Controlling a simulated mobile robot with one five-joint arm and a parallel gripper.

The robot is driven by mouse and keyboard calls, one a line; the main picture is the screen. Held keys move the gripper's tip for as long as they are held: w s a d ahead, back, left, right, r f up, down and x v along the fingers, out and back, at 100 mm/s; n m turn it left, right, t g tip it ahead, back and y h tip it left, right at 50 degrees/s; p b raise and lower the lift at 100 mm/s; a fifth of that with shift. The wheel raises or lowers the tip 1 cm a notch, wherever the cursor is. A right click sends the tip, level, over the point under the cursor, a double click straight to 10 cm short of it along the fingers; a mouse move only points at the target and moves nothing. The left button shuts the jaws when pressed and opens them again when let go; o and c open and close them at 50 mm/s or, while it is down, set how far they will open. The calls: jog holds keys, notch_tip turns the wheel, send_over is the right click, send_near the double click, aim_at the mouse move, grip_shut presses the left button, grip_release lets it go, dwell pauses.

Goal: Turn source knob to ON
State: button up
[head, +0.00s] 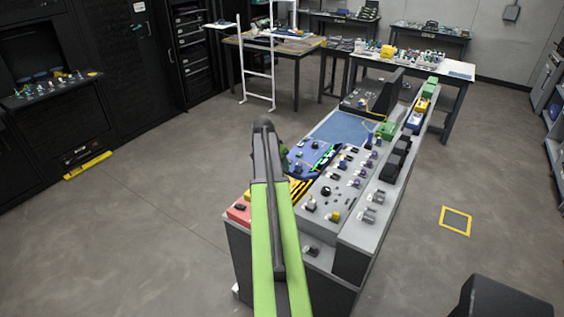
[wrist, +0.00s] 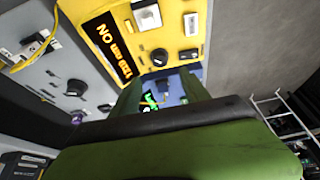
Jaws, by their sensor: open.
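In the wrist view, a yellow unit (wrist: 183,22) has a black display (wrist: 113,47) with orange text that seems to end in ON. A black round knob (wrist: 159,57) sits on its face near the lower edge. I cannot read a label at the knob or be sure of its pointer's direction. My gripper (wrist: 160,88) is open, its green fingers apart below the knob and not visibly touching it. A dark and green part of my arm fills the lower picture. In the head view my arm reaches over the console, and the gripper is mostly hidden behind it.
The long console (head: 345,215) carries several knobs and connectors. Another black knob (wrist: 75,88) sits on a grey panel at left in the wrist view, near a yellow cable (wrist: 35,50). A white frame stand (head: 258,65) stands beyond.

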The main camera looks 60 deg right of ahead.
jog(key=p+v, duration=0.4)
jog(key=v, duration=0.2)
jog(key=shift+r, duration=0.15)
jog(key=shift+w+a, duration=0.1)
jog(key=shift+a, duration=0.05)
jog(key=w+a+f+n+t+b, duration=0.1)
jog(key=w+a+n, duration=0.1)
jog(key=w+a, duration=0.8)
jog(key=w+a+f+n+t+b, duration=0.1)
jog(key=w+a+n, duration=0.1)
jog(key=w+a, duration=0.8)
jog(key=a+f+n+y+b, duration=0.15)
jog(key=a+n, duration=0.35)
jog(key=a, duration=1.9)
jog(key=s+a+f+n+g+y, duration=0.1)
jog(key=s+a+n, duration=0.3)
jog(key=a, duration=0.5)
jog(key=s+a+f+n+g+y, duration=0.1)
jog(key=s+a+n+y, duration=0.1)
jog(key=s+a+n, duration=0.3)
jog(key=s+a, duration=0.3)
jog(key=a, duration=0.2)
jog(key=shift+a+f+b, duration=0.25)
jog(key=shift+f+b, duration=0.15)
